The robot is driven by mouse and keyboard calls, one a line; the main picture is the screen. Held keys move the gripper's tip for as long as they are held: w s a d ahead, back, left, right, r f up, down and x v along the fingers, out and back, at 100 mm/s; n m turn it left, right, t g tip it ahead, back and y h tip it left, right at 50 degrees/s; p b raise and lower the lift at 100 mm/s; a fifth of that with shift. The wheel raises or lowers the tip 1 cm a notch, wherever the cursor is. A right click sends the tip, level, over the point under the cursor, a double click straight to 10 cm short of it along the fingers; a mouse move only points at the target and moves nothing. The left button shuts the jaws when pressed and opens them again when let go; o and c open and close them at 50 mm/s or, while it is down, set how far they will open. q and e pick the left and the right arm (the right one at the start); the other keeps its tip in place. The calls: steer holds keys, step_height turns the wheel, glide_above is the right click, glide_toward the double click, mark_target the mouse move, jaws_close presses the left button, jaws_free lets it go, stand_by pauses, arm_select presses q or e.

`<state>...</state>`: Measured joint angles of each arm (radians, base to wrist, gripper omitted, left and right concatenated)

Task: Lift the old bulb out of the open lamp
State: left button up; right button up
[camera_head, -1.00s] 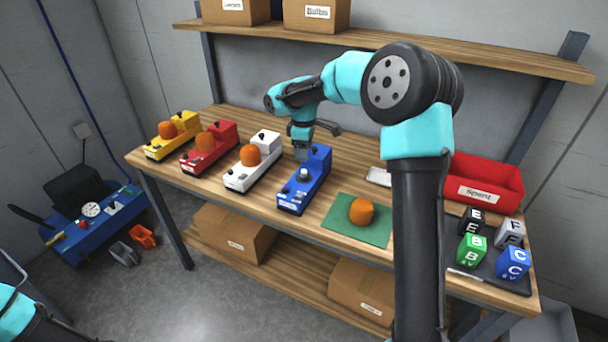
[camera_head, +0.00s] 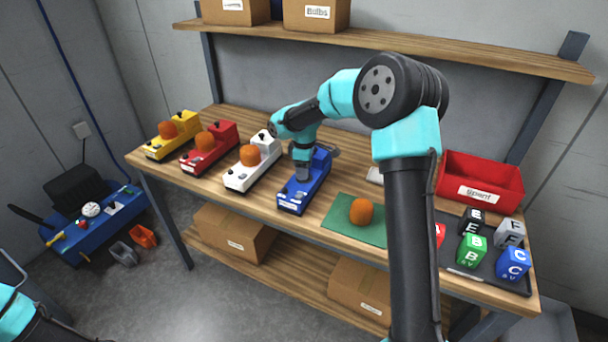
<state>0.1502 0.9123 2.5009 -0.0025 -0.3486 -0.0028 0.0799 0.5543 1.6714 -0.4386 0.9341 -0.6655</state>
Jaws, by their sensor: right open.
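The open lamp is the blue unit (camera_head: 292,194) on the bench, without an orange dome. My right gripper (camera_head: 302,176) points down over the middle of the blue lamp, where the old bulb showed earlier. The bulb is now hidden behind the gripper. The right gripper is open; whether its fingers stand around the bulb cannot be made out. An orange dome (camera_head: 361,211) rests on the green mat (camera_head: 340,228) to the right of the blue lamp. Part of my left arm shows at the lower left edge; its gripper is out of view.
Yellow (camera_head: 157,152), red (camera_head: 197,162) and white (camera_head: 238,180) lamps with orange domes stand to the left. A red "Spent" bin (camera_head: 487,176) stands at the right, behind a dark tray (camera_head: 490,279) with several lettered boxes. A shelf (camera_head: 400,45) runs above the bench.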

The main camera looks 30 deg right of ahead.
steer(key=shift+f, duration=0.25)
steer(key=c, duration=1)
